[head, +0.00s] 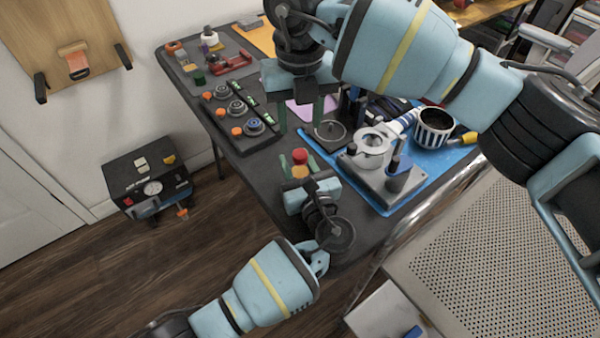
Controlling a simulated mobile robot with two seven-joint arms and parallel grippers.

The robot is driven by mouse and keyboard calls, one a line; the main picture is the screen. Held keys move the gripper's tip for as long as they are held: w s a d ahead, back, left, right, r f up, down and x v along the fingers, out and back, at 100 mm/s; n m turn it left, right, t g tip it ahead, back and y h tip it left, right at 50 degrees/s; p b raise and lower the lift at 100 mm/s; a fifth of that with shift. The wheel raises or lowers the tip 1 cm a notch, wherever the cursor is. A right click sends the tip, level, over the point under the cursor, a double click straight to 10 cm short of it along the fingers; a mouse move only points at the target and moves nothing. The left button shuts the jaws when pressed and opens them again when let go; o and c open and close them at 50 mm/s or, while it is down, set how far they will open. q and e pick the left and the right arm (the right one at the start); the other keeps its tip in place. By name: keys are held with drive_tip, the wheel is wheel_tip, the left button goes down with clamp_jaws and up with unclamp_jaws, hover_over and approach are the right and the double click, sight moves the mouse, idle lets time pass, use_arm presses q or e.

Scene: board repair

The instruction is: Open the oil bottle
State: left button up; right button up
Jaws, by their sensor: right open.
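A small bottle with a red cap and a yellow-orange body, which I take to be the oil bottle (299,157), stands upright near the table's front left edge. My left gripper (300,166) comes from below, its green fingers on either side of the bottle and seemingly closed on it. The bottle's lower part is hidden by the gripper. My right gripper (300,112) points down with its green fingers spread and nothing between them. In the picture it is just above the red cap, apart from it.
The dark table (262,165) carries a row of dials (238,108) to the left. A blue mat (440,160) at right holds a grey stand (385,178) and a striped cup (434,127). A black box with a gauge (150,175) is on the left. Small items sit at the back left.

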sight(300, 153)
use_arm(q)
clamp_jaws()
use_arm(e)
drive_tip(key=m, duration=1.3)
drive_tip(key=shift+f, duration=4)
